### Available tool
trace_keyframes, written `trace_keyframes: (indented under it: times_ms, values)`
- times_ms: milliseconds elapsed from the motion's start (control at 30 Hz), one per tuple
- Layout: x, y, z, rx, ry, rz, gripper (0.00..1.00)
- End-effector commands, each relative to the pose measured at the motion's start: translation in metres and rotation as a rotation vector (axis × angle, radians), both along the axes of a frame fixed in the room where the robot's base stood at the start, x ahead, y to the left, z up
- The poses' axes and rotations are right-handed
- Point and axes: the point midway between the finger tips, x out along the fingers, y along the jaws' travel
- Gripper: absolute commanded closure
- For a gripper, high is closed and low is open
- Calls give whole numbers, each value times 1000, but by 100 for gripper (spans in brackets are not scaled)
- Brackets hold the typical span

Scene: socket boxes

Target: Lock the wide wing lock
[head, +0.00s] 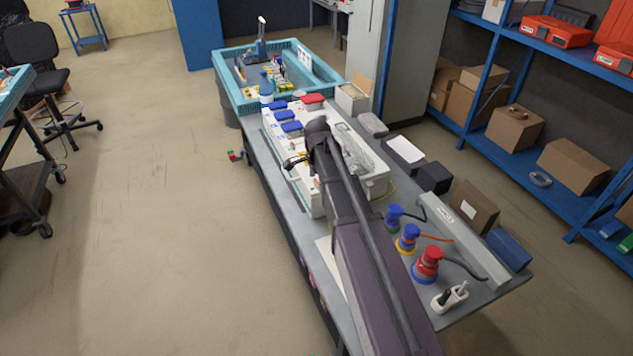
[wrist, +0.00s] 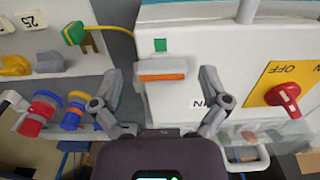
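My gripper (wrist: 160,98) is open in the wrist view, its two grey fingers spread wide with nothing held between them. Just beyond and between the fingertips, a grey block with an orange front (wrist: 162,70) sits on a white box (wrist: 205,75), below a small green square. To the left, a yellow wing-shaped knob (wrist: 15,65) and a grey one (wrist: 48,62) sit on a pale panel. I cannot tell for sure which part is the wide wing lock. In the head view my gripper (head: 297,161) is over the white socket boxes (head: 303,182), partly hidden by my arm.
A red rotary switch (wrist: 285,95) on a yellow ON/OFF plate is right of the fingers. A yellow-green plug (wrist: 75,33) is upper left; red, blue and yellow plugs (wrist: 42,108) are lower left. A blue crate (head: 235,90) stands beyond the grey bench (head: 450,310).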

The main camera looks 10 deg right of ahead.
Motion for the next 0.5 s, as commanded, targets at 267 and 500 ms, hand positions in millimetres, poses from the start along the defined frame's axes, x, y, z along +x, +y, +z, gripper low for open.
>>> trace_keyframes:
  times_ms: [267, 500]
  values:
    - [1, 0, 0, 0, -2, 1, 0]
    - [1, 0, 0, 0, -2, 20, 0]
